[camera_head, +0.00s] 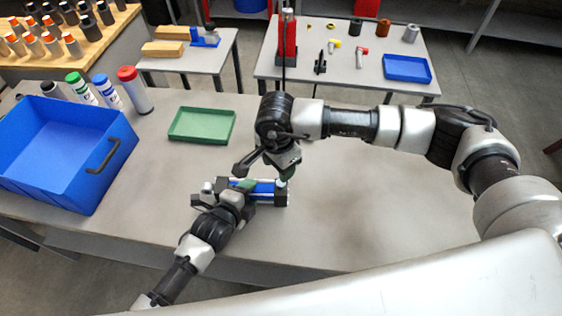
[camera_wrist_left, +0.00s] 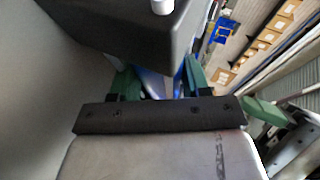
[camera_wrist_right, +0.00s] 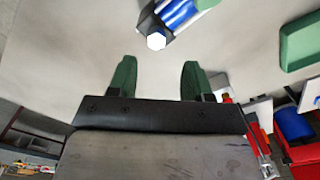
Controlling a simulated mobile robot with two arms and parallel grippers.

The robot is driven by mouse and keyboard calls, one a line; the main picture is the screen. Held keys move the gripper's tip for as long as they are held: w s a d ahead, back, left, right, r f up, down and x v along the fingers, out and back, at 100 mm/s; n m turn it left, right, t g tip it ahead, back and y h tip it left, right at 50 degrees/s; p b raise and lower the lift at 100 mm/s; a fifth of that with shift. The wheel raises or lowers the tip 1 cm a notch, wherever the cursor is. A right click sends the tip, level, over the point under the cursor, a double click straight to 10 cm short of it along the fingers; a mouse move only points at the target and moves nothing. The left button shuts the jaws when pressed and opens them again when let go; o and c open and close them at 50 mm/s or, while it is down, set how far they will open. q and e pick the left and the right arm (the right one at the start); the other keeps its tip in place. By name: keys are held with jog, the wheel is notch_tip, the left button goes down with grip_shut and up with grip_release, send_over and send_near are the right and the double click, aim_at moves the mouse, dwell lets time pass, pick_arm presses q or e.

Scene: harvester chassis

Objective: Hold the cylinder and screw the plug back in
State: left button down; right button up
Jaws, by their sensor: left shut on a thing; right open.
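The cylinder (camera_head: 264,188) has a blue body with black end blocks and lies on the workbench. My left gripper (camera_head: 246,187) is shut on its body; the left wrist view shows the blue body (camera_wrist_left: 158,86) between green fingers, partly hidden by a black end block (camera_wrist_left: 125,35). My right gripper (camera_head: 286,173) is open just above the cylinder's right end. In the right wrist view, its green fingers are apart with nothing between them. A white hexagonal piece (camera_wrist_right: 156,41) shows on a black end block there; I cannot tell whether it is the plug.
A green tray (camera_head: 201,140) lies behind the cylinder. A large blue bin (camera_head: 50,185) stands at the left, with several spray cans (camera_head: 134,90) behind it. The bench right of the cylinder is clear. Another table (camera_head: 345,72) with small parts and a blue tray (camera_head: 407,69) stands farther back.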

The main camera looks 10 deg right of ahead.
jog(key=n, duration=0.4)
jog(key=shift+s+d+r, duration=0.1)
jog(key=shift+d+r, duration=0.15)
jog(key=shift+r, duration=0.05)
jog(key=shift+f, duration=4.05)
